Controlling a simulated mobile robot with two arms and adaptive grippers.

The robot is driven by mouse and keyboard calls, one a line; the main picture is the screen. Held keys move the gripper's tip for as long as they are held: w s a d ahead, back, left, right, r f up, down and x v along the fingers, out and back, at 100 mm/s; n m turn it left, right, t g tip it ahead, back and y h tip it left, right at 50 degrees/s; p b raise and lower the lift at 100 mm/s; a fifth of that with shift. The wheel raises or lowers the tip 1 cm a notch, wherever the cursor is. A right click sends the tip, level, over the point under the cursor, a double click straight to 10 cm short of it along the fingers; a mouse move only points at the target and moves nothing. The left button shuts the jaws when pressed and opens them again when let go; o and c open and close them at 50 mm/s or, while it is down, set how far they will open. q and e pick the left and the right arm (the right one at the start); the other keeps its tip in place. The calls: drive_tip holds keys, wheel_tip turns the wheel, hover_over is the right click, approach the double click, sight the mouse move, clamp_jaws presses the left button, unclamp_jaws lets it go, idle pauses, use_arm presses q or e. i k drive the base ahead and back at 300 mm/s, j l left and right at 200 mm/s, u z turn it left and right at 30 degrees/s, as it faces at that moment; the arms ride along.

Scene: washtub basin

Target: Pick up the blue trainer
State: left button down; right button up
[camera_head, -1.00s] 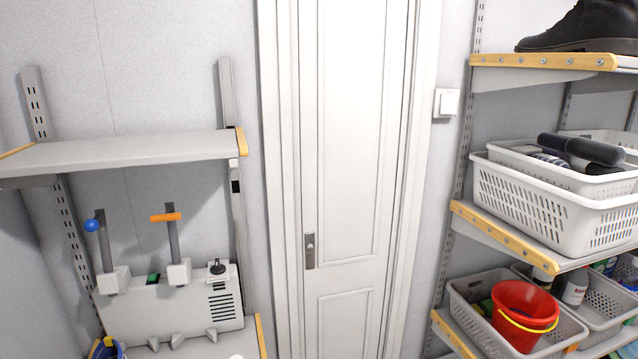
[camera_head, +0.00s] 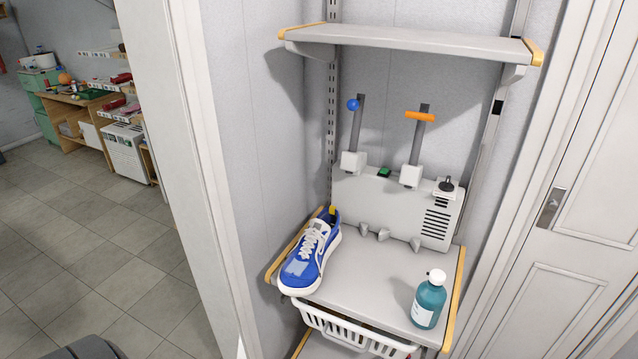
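The blue trainer (camera_head: 310,257) is blue and white with white laces and a white sole. It rests on the left side of a grey shelf (camera_head: 365,285), with its toe toward the front edge. Neither of my grippers shows in the head view. Nothing touches the trainer from above.
A teal bottle (camera_head: 429,299) with a white cap stands at the shelf's front right. A grey device (camera_head: 400,210) with two levers stands behind. An upper shelf (camera_head: 410,45) overhangs. A white basket (camera_head: 350,331) hangs below. Open floor (camera_head: 90,240) lies left past a white door frame.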

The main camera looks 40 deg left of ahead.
sight(301, 274)
drive_tip(key=u, duration=0.8)
